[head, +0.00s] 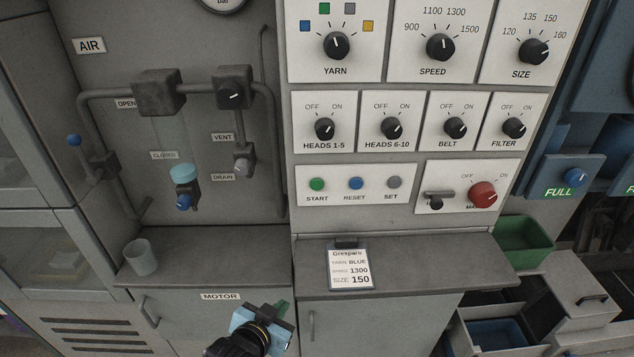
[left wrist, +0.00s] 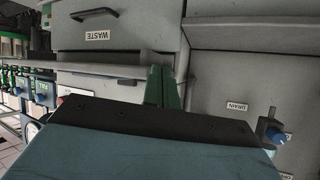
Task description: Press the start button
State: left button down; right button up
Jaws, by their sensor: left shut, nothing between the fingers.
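The green start button (head: 317,184) is the leftmost of three buttons on a white panel, with the label START under it. The blue RESET button (head: 356,183) and the grey SET button (head: 393,182) are to its right. My left gripper (head: 281,306) is low in the head view, in front of the lower cabinet, below and apart from the start button. Its green fingers (left wrist: 162,87) are shut together and empty in the left wrist view. The start button cannot be made out in the left wrist view. My right gripper is not in view.
A grey ledge (head: 400,262) juts out below the buttons, with a card (head: 349,268) on it. A cup (head: 141,257) stands on the left ledge. A red knob (head: 482,194) and a small lever (head: 437,198) are right of the buttons. Pipes and valves are at left.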

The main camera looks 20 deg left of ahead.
pick_arm(q)
jog(key=w+r+t, duration=0.2)
jog(key=r, duration=0.1)
jog(key=w+d+r+t+h, duration=0.1)
jog(key=w+r, duration=0.1)
jog(key=r, duration=0.1)
jog(key=w+d+r+m+t, duration=0.1)
jog(key=w+r+t, duration=0.1)
jog(key=r, duration=0.1)
jog(key=shift+w+r+t+h, duration=0.1)
jog(key=shift+w+t+h, duration=0.2)
jog(key=w+d+r+m+t+h, duration=0.1)
jog(key=d+r+m+t+h, duration=0.2)
jog(key=r+t+h, duration=0.2)
notch_tip(320, 180, up, 4)
jog(key=shift+w+d+f+p, duration=0.2)
jog(key=shift+d+p, duration=0.05)
jog(key=shift+p, duration=0.05)
jog(key=shift+w, duration=0.15)
jog(key=b, duration=0.4)
send_near(317, 184)
jog(key=w+d+r, duration=0.3)
jog(key=d, duration=0.1)
jog(key=shift+w+a+r, duration=0.3)
jog(key=shift+w, duration=0.25)
jog(key=shift+w, duration=0.1)
